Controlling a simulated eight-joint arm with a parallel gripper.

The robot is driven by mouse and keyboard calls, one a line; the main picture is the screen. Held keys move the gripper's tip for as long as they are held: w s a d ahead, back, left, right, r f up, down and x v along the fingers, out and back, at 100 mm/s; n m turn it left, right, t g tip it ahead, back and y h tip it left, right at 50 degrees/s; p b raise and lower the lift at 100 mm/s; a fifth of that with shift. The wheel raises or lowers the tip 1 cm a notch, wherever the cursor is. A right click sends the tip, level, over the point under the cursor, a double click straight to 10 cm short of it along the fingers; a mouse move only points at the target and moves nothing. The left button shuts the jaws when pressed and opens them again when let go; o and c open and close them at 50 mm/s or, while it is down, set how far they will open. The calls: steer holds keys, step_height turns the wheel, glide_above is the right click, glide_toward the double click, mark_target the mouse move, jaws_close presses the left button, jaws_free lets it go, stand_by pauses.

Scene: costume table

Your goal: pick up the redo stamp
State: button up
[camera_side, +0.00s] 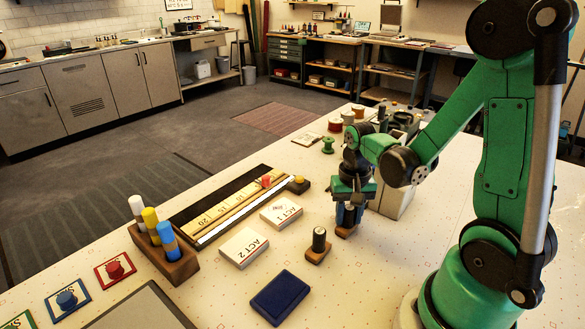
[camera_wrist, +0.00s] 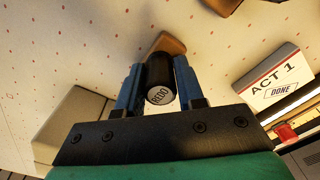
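The redo stamp (camera_wrist: 160,72) has a black round handle with REDO on its pale end and a wooden base (camera_wrist: 172,43). In the wrist view my gripper (camera_wrist: 160,85) has its two blue fingers on either side of the handle, with no clear gap. In the side view my gripper (camera_side: 349,208) points down over the stamp, whose brown base (camera_side: 345,231) shows below the fingers. The base is at or very near the tabletop; I cannot tell whether it touches. The fingers hide most of the handle there.
Another black-handled stamp (camera_side: 318,243) stands close by, at front left. The ACT 1 card (camera_side: 281,213), ACT 2 card (camera_side: 243,247) and dark blue pad (camera_side: 280,297) lie nearby. A grey-white box (camera_side: 393,199) stands just right of my gripper. A wooden marker holder (camera_side: 168,264) stands left.

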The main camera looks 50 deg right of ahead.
mark_target(350, 207)
jaws_close()
steer(key=shift+r, duration=0.1)
step_height(350, 207, up, 20)
stand_by(0.6)
